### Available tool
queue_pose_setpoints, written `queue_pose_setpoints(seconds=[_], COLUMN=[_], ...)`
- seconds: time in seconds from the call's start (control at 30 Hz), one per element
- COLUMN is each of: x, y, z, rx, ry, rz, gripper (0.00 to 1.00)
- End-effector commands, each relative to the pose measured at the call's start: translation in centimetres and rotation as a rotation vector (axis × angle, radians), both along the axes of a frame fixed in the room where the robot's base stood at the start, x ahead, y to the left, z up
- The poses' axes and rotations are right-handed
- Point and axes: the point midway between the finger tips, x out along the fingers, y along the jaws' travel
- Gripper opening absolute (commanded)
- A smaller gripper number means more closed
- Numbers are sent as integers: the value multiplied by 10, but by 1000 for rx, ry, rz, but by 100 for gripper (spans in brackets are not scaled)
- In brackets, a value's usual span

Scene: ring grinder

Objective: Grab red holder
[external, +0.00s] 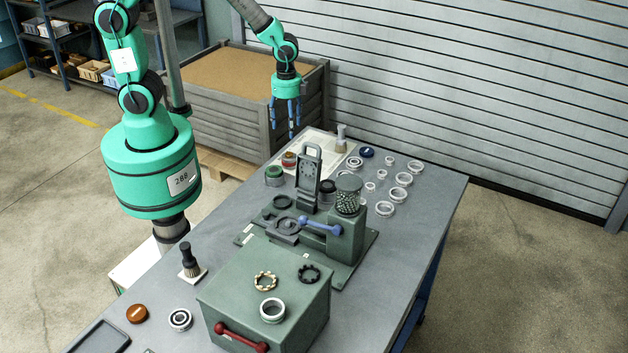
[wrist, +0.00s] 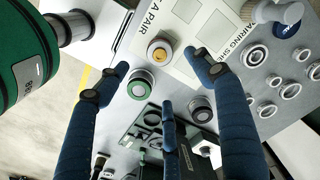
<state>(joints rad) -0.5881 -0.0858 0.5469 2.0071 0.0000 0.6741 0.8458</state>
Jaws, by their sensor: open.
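The red holder (external: 289,159) is a small round piece with a reddish side at the far left end of the workbench, beside a green holder (external: 274,175). In the wrist view the round piece at that place (wrist: 160,52) shows a yellow-orange centre and pale rim; its red side is hard to make out there. The green-ringed holder (wrist: 140,85) is just below it, and a dark holder (wrist: 201,108) is to the lower right. My gripper (external: 288,118), with blue fingers, is open and empty above that bench end. In the wrist view its spread fingers (wrist: 160,74) surround the holders' area without touching.
A green machine with a blue lever (external: 320,226) and upright bracket (external: 308,178) stands close by. Several metal rings (external: 404,180) lie to the right, near a brush (external: 341,138). A green box (external: 262,305) with a red handle is in front. A crate (external: 225,105) stands behind.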

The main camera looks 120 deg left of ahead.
Motion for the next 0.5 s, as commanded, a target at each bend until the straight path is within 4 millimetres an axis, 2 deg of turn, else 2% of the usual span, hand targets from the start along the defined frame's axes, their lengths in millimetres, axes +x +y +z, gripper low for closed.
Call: queue_pose_setpoints(seconds=[0.27,0.5], x=[0,-1], y=[0,-1], z=[-2,-23], rx=[0,-1], ry=[0,2], rz=[1,1], gripper=[67,67])
